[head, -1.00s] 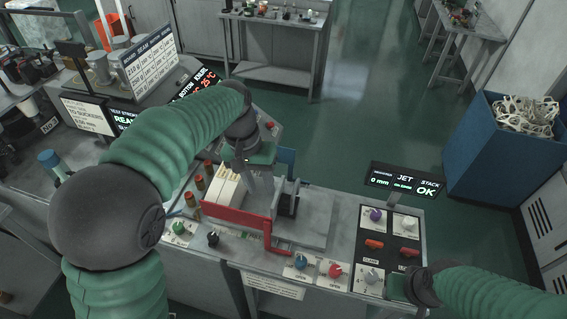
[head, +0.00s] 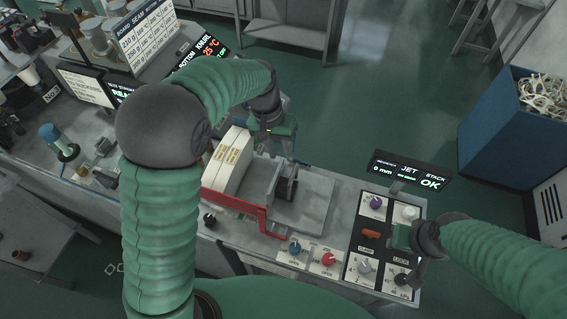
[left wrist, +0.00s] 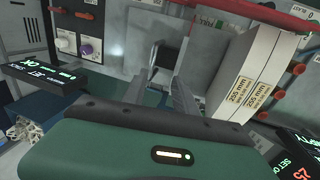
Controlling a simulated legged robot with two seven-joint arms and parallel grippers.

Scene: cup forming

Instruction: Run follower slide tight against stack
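The stack (head: 233,160) is a few cream boards on edge behind a red rail; its "255 mm" labels show in the left wrist view (left wrist: 262,75). Right of it stands what looks like the follower slide (head: 286,187), a dark block by an upright grey plate, with a gap to the boards.
The switch panel (head: 371,250) has knobs and a red switch. A small display (head: 411,174) behind it reads 0 mm and OK. A red bar (head: 238,205) fronts the stack. The grey plate right of the slide (head: 318,200) is clear. A blue bin (head: 515,125) stands far right.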

